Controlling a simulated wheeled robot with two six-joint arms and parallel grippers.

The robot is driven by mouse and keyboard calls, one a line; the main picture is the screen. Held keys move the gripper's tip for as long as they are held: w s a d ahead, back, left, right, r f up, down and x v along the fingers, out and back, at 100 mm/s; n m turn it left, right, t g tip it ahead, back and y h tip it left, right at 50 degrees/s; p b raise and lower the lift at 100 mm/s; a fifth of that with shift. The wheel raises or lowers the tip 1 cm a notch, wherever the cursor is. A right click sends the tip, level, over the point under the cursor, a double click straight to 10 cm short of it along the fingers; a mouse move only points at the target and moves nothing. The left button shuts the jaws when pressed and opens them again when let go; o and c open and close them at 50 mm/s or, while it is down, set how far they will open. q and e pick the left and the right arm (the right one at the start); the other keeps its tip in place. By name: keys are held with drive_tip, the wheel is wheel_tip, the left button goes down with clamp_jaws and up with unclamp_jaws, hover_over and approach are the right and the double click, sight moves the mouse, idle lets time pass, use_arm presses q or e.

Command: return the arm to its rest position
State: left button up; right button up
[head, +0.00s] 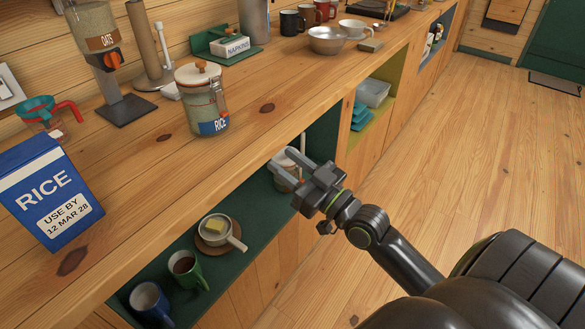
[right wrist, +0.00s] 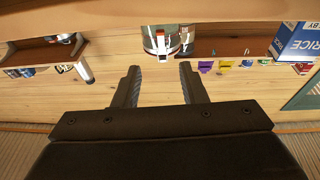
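My right gripper (head: 283,160) is open, with its two fingers apart and pointing left toward the green-lined lower shelf. In the right wrist view its fingers (right wrist: 158,68) are spread with nothing between them. A glass jar (head: 284,181) stands in the shelf just behind the fingers and is partly hidden by them. A jar with a metal clasp (right wrist: 160,40) shows beyond the fingertips in the right wrist view; I cannot tell whether they touch. My right arm reaches in from the lower right over the floor. My left gripper is not in view.
On the counter stand a blue rice box (head: 48,190), a rice jar (head: 202,98), an oats dispenser (head: 105,60) and a metal bowl (head: 327,39). The shelf holds a pan with butter (head: 219,231), a green mug (head: 186,268) and a blue mug (head: 150,300).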

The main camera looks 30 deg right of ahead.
drive_tip(key=shift+s+d+f, duration=0.1)
drive_tip(key=shift+s, duration=0.4)
drive_tip(key=w+d+f+m+g+h+p, duration=0.1)
drive_tip(key=d+f+g+h+p, duration=0.2)
drive_tip(key=f, duration=0.6)
drive_tip(key=w+d+f+m+g+h, duration=0.15)
drive_tip(key=d+f, duration=0.25)
drive_tip(key=f, duration=0.5)
drive_tip(key=s+d+f+m+g+h+p, duration=0.1)
drive_tip(key=s+f+g, duration=0.15)
drive_tip(key=f, duration=0.55)
drive_tip(key=s+d+f+m+g+h+p, duration=0.15)
drive_tip(key=s+f, duration=0.25)
drive_tip(key=f, duration=0.4)
drive_tip(key=s+f+g+p, duration=0.2)
drive_tip(key=s+f+g, duration=0.3)
drive_tip(key=s+f, duration=0.75)
drive_tip(key=s+a+f+g+p, duration=0.1)
drive_tip(key=s+a+f+g, duration=0.1)
drive_tip(key=s, duration=0.8)
drive_tip(key=s+a+f+n+g+p, duration=0.1)
drive_tip(key=s+a+f+g, duration=0.2)
drive_tip(key=s, duration=0.8)
wheel_tip(320, 180, down, 3)
drive_tip(key=shift+a+r, duration=0.1)
drive_tip(key=shift+a, duration=0.85)
